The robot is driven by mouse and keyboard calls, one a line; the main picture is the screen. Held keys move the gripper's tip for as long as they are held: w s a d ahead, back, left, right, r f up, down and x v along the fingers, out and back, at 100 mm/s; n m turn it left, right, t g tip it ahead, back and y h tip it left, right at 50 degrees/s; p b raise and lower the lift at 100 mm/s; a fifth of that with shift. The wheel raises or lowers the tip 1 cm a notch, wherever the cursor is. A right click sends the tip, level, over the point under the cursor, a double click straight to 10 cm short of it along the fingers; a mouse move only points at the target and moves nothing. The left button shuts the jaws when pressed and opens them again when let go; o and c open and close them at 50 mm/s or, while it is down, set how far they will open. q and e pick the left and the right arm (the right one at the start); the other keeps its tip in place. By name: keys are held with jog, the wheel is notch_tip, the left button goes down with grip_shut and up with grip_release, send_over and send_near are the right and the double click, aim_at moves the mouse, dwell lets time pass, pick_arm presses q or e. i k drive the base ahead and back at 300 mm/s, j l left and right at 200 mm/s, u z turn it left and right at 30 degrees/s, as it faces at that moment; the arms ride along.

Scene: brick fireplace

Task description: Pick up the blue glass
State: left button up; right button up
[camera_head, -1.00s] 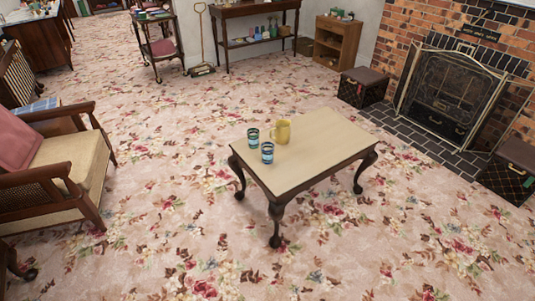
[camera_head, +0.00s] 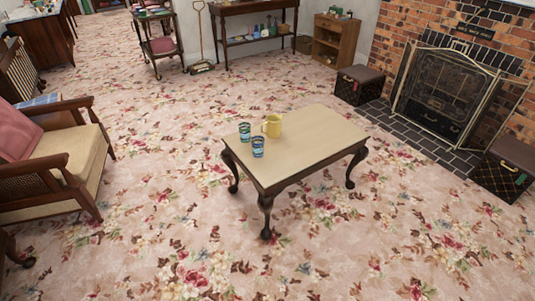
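A blue glass (camera_head: 257,147) with banded sides stands upright near the left end of a low coffee table (camera_head: 310,147). A greener banded glass (camera_head: 244,132) stands just behind it, to the left. A yellow mug (camera_head: 273,125) with its handle to the left stands behind and to the right of the blue glass. The three stand close together. Neither of my grippers shows in the head view.
An armchair (camera_head: 62,160) stands at the left. A brick fireplace with a metal screen (camera_head: 441,93) and dark boxes (camera_head: 505,169) is at the right. A trolley (camera_head: 157,45) is at the back. Open floral carpet (camera_head: 150,215) surrounds the table.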

aim_at(258, 147)
jog(key=z, duration=0.7)
jog(key=i+j+z, duration=0.15)
jog(key=j, duration=0.25)
jog(key=i+j+z, duration=0.1)
jog(key=j, duration=0.35)
jog(key=i+j+z, duration=0.15)
jog(key=j, duration=0.3)
jog(key=j+z, duration=0.1)
jog(key=j, duration=0.3)
